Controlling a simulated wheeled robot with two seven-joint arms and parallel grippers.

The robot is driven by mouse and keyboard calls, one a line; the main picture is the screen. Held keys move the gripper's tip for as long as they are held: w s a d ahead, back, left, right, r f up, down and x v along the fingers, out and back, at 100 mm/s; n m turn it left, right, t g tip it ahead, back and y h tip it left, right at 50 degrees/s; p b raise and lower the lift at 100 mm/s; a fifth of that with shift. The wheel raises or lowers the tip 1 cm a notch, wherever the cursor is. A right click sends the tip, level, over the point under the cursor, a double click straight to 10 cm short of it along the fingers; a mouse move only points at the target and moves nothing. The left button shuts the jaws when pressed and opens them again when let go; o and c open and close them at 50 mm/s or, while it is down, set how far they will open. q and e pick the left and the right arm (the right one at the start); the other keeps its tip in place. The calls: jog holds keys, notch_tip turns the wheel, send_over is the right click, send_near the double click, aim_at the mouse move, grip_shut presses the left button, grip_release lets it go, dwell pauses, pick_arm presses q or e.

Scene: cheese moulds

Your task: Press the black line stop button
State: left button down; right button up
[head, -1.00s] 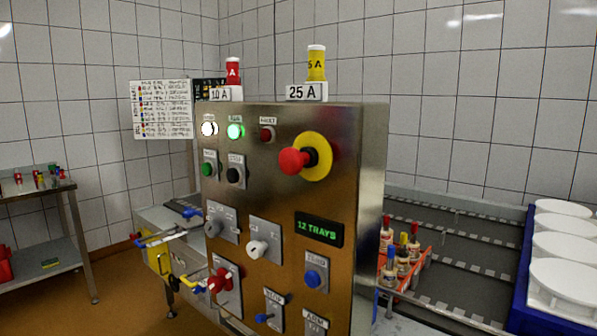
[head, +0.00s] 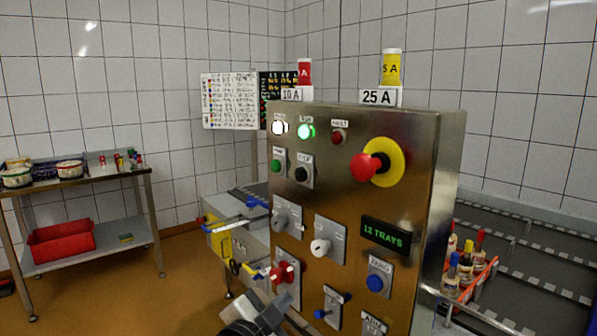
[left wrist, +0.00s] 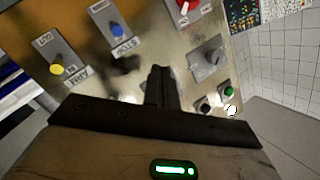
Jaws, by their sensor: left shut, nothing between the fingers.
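The black line stop button (head: 301,174) sits on a grey plate at the upper left of the steel control panel (head: 345,205), just right of a green button (head: 276,166). In the left wrist view the panel appears upside down, with the black button (left wrist: 203,106) right of the fingers. My left gripper (head: 268,312) comes in at the bottom of the head view, below and left of the button and apart from it. In the left wrist view its dark fingers (left wrist: 162,82) are together and empty. My right gripper is not in view.
A red mushroom button on a yellow disc (head: 377,164) is at the panel's upper right. Selector switches, a red rotary switch (head: 284,272) and a blue button (head: 376,283) sit below. A conveyor (head: 520,245) runs at right; a side table (head: 75,180) stands at left.

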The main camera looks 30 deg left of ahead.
aim_at(301, 174)
pick_arm(q)
jog(key=a+r+t+y, duration=0.1)
jog(key=a+r, duration=0.2)
jog(key=r, duration=0.3)
jog(key=w+a+r+m+t+y, duration=0.1)
jog(key=a+r, duration=0.1)
jog(key=r, duration=0.5)
jog(key=a+r+t+y+p, duration=0.1)
jog(key=a+r+y, duration=0.1)
jog(key=r, duration=0.4)
jog(key=shift+w+a+r+m, duration=0.3)
jog(key=shift+a+r+m, duration=0.1)
jog(key=shift+a, duration=0.4)
jog(key=shift+w, duration=0.1)
jog(key=w+d, duration=0.3)
jog(key=w, duration=0.5)
jog(key=shift+d, duration=0.25)
jog(key=shift+f, duration=0.1)
